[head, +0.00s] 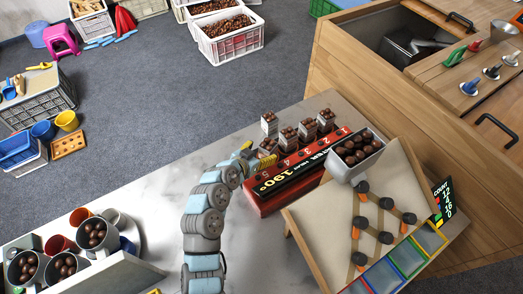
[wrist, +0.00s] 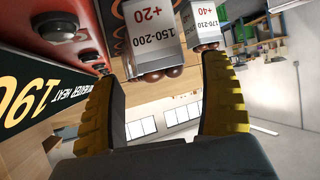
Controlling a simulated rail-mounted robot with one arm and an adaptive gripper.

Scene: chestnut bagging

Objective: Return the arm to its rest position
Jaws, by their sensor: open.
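My gripper (head: 243,158) is at the left end of the red stand on the marble counter in the head view. In the wrist view my gripper (wrist: 165,105) has its two yellow fingers wide apart with nothing held between them. Small boxes of chestnuts (head: 307,131) stand along the red stand (head: 266,201). In the wrist view, which looks upside down, a box labelled 150-200 +20 (wrist: 151,35) and one labelled 170-210 +40 (wrist: 202,22) hang at the top, beyond the fingertips. The lower part of my arm runs down to the head view's bottom edge.
A white bin of chestnuts (head: 352,160) tops a sloped board (head: 320,215) with dark pegs and coloured slots, right of the stand. Mugs of chestnuts (head: 97,238) stand at the lower left. The counter (head: 150,203) left of my arm is mostly bare.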

